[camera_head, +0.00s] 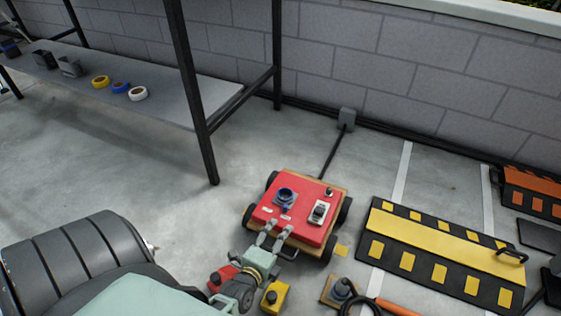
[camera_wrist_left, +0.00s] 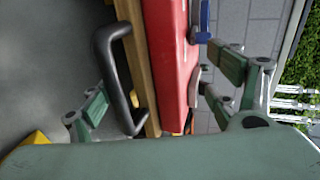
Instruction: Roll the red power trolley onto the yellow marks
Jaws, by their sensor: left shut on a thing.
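The red power trolley (camera_head: 300,214) stands on the concrete floor, with a red top on a wooden base and black wheels. A blue socket and a switch sit on its top. My left gripper (camera_head: 272,237) is at its near edge. In the left wrist view, a black bar handle (camera_wrist_left: 112,75) and the trolley's red side (camera_wrist_left: 172,65) lie between the spread fingers of this gripper (camera_wrist_left: 160,85), shut on the trolley. The exact contact is unclear. A small yellow mark (camera_head: 341,250) shows on the floor by the near right wheel. My right gripper is not in view.
A black and yellow cable ramp (camera_head: 430,256) lies to the right. A plug with cable (camera_head: 343,290) lies in front. A shelf (camera_head: 160,92) with tape rolls stands left. A dark cable runs from the trolley to a wall box (camera_head: 347,118). Open floor lies left.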

